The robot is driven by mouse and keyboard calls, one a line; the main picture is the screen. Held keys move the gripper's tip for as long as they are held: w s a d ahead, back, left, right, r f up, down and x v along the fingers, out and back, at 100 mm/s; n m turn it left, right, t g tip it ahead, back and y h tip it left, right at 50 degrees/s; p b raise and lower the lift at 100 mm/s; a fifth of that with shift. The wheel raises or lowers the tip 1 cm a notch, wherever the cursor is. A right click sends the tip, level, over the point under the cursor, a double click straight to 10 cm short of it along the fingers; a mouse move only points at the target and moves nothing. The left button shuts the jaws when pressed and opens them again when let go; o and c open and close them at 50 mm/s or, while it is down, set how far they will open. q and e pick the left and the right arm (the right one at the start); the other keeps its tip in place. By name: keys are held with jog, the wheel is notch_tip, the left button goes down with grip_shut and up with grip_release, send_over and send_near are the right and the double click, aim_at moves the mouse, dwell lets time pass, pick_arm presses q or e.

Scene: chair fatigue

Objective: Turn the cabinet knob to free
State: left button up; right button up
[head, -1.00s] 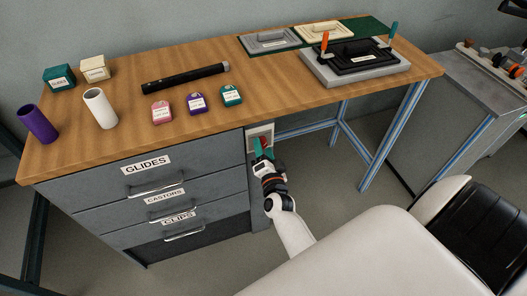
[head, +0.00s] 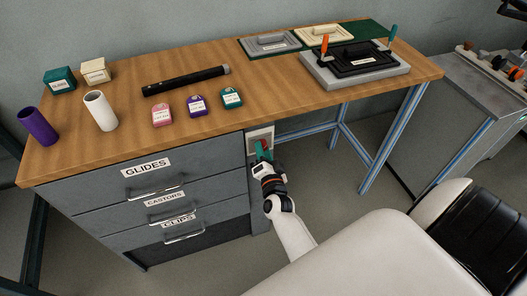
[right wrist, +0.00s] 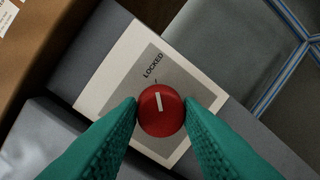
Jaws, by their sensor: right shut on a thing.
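The cabinet knob is a round red knob (right wrist: 161,110) with a white line on its face, seen in the right wrist view. My right gripper (right wrist: 162,108) is shut on the knob, one green finger at each side. In the head view the right gripper (head: 262,153) covers most of the knob, in front of the plate (head: 260,134) on the cabinet's right front post. The FREE mark is not visible. My left gripper is not in view.
The cabinet has drawers labelled GLIDES (head: 146,167), CASTORS and CLIPS left of the knob. The wooden bench top (head: 300,105) is above, with tags, cylinders and a black clamped fixture (head: 360,58). Open space lies under the bench to the right.

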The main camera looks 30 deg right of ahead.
jog(key=shift+s+d+f+n+t+y+p, duration=0.1)
jog(key=shift+n+t+y, duration=0.2)
jog(key=shift+n, duration=2.85)
jog(key=shift+w+a+f+n+t+y+p, duration=0.2)
jog(key=shift+n+t, duration=0.25)
jog(key=shift+n, duration=2.65)
jog(key=shift+s+d+n+t+y+p, duration=0.1)
jog(key=shift+s+d+n+t+y, duration=0.2)
jog(key=shift+n, duration=2.85)
jog(key=shift+w+a, duration=0.1)
jog(key=o, duration=1)
jog(key=shift+c, duration=0.2)
jog(key=b+v, duration=0.1)
jog(key=v, duration=1.1)
